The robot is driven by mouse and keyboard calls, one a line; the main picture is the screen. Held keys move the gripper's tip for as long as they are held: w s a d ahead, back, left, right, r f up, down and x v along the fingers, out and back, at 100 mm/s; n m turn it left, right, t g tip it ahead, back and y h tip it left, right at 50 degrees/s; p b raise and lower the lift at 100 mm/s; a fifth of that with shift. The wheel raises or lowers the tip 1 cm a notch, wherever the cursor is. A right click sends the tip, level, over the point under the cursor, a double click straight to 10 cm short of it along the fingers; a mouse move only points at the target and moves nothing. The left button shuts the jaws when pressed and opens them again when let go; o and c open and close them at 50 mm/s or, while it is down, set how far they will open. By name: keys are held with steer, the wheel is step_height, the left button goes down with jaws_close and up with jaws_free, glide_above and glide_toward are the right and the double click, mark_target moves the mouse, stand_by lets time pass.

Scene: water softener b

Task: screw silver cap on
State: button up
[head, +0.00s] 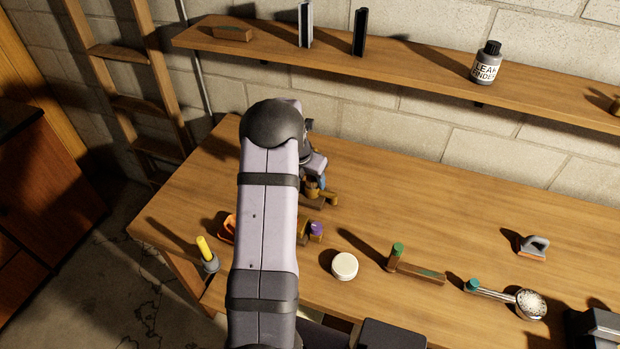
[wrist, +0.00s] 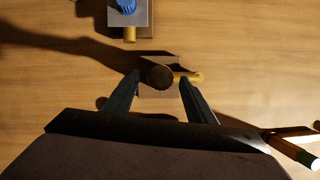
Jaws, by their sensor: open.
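My gripper (wrist: 160,82) points down at the table in the wrist view, its two fingers apart. Between and just beyond the fingertips is a dark round top (wrist: 159,77) on a brown block-like piece (wrist: 156,93), with a yellowish peg (wrist: 192,77) sticking out to the right. It lies in shadow, and I cannot tell whether the round top is the silver cap or whether the fingers touch it. In the head view, my arm hides much of this spot; a brown wooden piece (head: 321,200) shows beside it. No clearly silver cap shows.
A grey block with a blue knob (wrist: 126,5) lies beyond the fingers. On the workbench are a white round lid (head: 344,266), a green-capped wooden piece (head: 420,273), a shower head (head: 530,303) and a scrubber (head: 533,248). The bench's back right is clear.

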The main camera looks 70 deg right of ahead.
steer(key=shift+r, duration=0.1)
steer(key=b+v, duration=0.2)
steer(key=v, duration=0.5)
steer(key=shift+b, duration=0.3)
steer(key=shift+a, duration=0.1)
steer(key=w+a+r+m+t+y, duration=0.1)
steer(key=w+a+m, duration=0.2)
steer(key=w+a, duration=0.7)
steer(key=w+a+m+y, duration=0.1)
steer(key=w+a+m, duration=0.4)
steer(key=a, duration=0.8)
steer(key=s+a+m+y, duration=0.1)
steer(key=s+a+m, duration=0.2)
steer(key=a, duration=1.1)
steer(key=s+a+m+y, duration=0.1)
steer(key=s+a+m, duration=0.3)
steer(key=a, duration=1)
steer(key=shift+f+m, duration=0.45)
steer(key=shift+m, duration=0.25)
